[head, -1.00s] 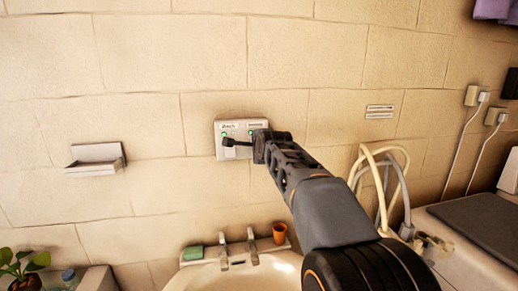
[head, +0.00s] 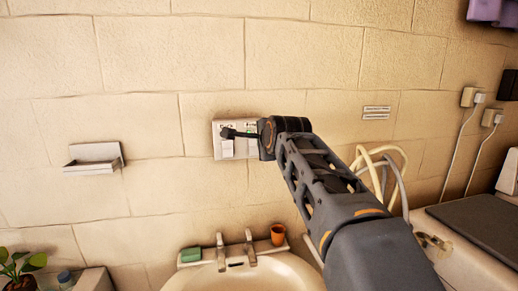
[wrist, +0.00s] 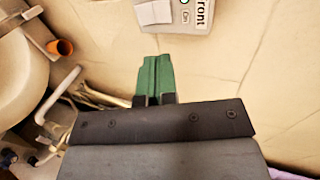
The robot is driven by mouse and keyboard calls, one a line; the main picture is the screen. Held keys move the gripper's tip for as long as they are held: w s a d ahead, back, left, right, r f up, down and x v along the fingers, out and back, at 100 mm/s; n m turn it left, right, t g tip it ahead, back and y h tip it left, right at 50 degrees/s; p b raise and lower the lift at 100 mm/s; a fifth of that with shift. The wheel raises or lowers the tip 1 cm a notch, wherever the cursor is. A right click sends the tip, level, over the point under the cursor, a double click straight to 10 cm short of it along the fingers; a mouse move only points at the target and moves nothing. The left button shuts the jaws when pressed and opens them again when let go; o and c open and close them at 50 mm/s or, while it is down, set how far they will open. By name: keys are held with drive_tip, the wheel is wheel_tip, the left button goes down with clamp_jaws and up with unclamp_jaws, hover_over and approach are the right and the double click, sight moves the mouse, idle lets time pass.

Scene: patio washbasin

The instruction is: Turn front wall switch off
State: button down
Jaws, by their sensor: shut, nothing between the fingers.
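The wall switch panel (head: 218,143) is a light grey plate on the tiled wall above the basin, with two white rockers side by side at its lower part. In the wrist view the panel (wrist: 190,22) is upside down at the top, with a white rocker (wrist: 154,13) and labels reading "Front" and "On". My gripper (head: 227,133) is in front of the panel's left half, above the left rocker. Its green fingertips (wrist: 152,58) are shut together and empty, just short of the panel in the wrist view. My wrist hides part of the panel's right side. I cannot tell whether the fingertips touch it.
Below are the basin (head: 240,280), a tap (head: 222,250), a green soap (head: 191,254) and an orange cup (head: 278,235). A soap shelf (head: 94,165) is on the wall at left. Looped hoses (head: 397,160) hang at right. The wall around the panel is bare.

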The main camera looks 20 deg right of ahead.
drive_tip(key=v, duration=0.3)
idle(0.5)
drive_tip(key=p, duration=0.5)
approach(255, 152)
drive_tip(key=shift+g, duration=0.3)
drive_tip(key=x, duration=0.7)
drive_tip(key=shift+w+r, duration=0.2)
drive_tip(key=shift+w, duration=0.15)
